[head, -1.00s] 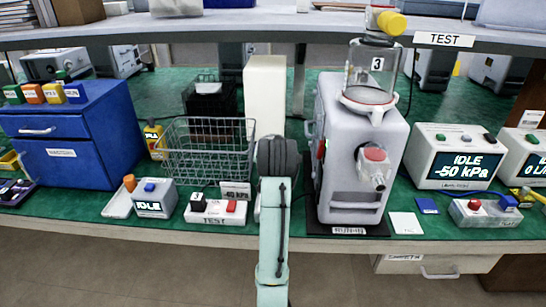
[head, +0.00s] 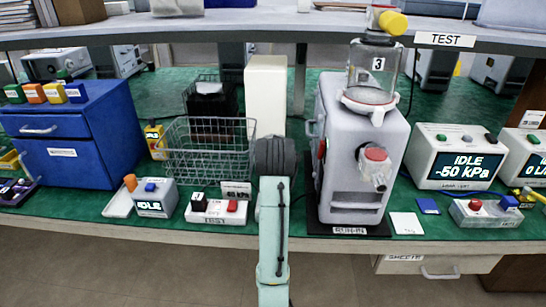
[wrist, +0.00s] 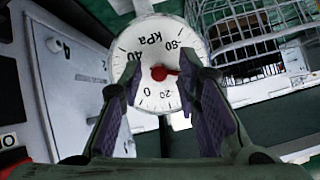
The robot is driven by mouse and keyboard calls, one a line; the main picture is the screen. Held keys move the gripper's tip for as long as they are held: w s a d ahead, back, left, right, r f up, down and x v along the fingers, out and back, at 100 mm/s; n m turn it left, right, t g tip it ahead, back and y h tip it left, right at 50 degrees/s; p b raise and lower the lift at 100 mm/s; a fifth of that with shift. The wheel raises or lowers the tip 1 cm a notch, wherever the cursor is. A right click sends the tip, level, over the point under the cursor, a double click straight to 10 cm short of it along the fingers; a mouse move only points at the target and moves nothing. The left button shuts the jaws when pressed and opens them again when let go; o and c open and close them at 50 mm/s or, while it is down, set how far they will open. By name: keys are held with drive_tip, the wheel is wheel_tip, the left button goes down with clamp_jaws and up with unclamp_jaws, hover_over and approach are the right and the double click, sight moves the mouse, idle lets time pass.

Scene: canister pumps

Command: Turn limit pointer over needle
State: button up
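A round white gauge (wrist: 138,88) marked kPa fills the upper middle of the wrist view, its numbers running from 0 to 80. A red hub (wrist: 158,73) sits at the dial's middle, with a short red part reaching right towards my right finger. I cannot tell the limit pointer from the needle there. My gripper (wrist: 159,68) is open, with its two dark fingers in front of the dial on either side of the hub. Whether a finger touches the red part is unclear. In the head view my arm hides the gauge and the fingers.
The grey pump (head: 345,165) with its clear canister (head: 373,75) stands right of my arm. A wire basket (head: 210,160) and a white box with red and black buttons (head: 215,216) are to the left. A tall white block (head: 264,95) stands behind. The shelf edge (head: 250,33) runs above.

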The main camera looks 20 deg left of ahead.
drive_tip(key=shift+d+r, duration=0.1)
drive_tip(key=v, duration=1.2)
idle(0.4)
idle(0.5)
